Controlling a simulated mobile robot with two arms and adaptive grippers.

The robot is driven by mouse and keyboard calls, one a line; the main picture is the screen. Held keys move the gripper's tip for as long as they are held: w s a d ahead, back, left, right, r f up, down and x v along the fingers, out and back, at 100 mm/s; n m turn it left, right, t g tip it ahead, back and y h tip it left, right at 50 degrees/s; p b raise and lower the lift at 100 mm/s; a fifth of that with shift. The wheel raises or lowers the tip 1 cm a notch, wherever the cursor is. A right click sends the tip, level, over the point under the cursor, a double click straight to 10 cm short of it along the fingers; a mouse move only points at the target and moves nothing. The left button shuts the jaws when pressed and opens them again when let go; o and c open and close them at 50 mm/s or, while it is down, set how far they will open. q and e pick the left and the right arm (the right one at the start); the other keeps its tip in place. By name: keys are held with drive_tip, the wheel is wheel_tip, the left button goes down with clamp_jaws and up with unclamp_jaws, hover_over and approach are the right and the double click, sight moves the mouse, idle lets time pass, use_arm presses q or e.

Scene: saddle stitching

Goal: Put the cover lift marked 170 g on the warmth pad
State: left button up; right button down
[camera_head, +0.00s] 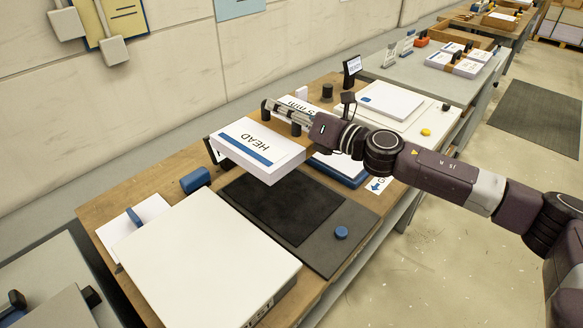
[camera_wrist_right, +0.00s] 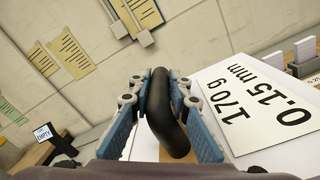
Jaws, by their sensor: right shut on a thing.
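My right gripper (camera_head: 290,112) is shut on a black curved handle (camera_wrist_right: 168,110), seen up close in the right wrist view. In the head view a thick white block with a blue stripe, marked HEAD (camera_head: 265,138), is beside and below the gripper. It seems to hang over the far left part of the dark pad (camera_head: 285,205), which I take for the warmth pad. The block's link to the handle is hidden. No 170 g mark shows on the block; a white card marked 170 g, 0.15 mm (camera_wrist_right: 262,105) stands behind. My left gripper is not in view.
A large white box (camera_head: 205,260) stands left of the pad. A blue button (camera_head: 341,232) sits on the pad's grey base. The right arm crosses over the bench's right side.

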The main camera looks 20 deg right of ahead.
sight(280, 127)
wheel_tip(280, 127, down, 5)
drive_tip(key=shift+a+f+b, duration=0.1)
drive_tip(key=shift+f+b, duration=0.05)
drive_tip(key=shift+b, duration=0.7)
wheel_tip(280, 127, down, 14)
drive_tip(key=shift+r+b, duration=0.15)
drive_tip(key=shift+b, duration=1.05)
drive_tip(key=c, duration=2.2)
unclamp_jaws()
drive_tip(key=shift+s+f, duration=0.1)
drive_tip(key=shift+f, duration=0.3)
drive_tip(key=shift+c, duration=0.2)
drive_tip(key=o, duration=0.4)
drive_tip(key=shift+s+r, duration=0.1)
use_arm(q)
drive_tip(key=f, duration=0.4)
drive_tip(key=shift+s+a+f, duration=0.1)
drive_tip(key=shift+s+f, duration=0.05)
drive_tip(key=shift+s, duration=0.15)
use_arm(e)
drive_tip(key=shift+o, duration=0.2)
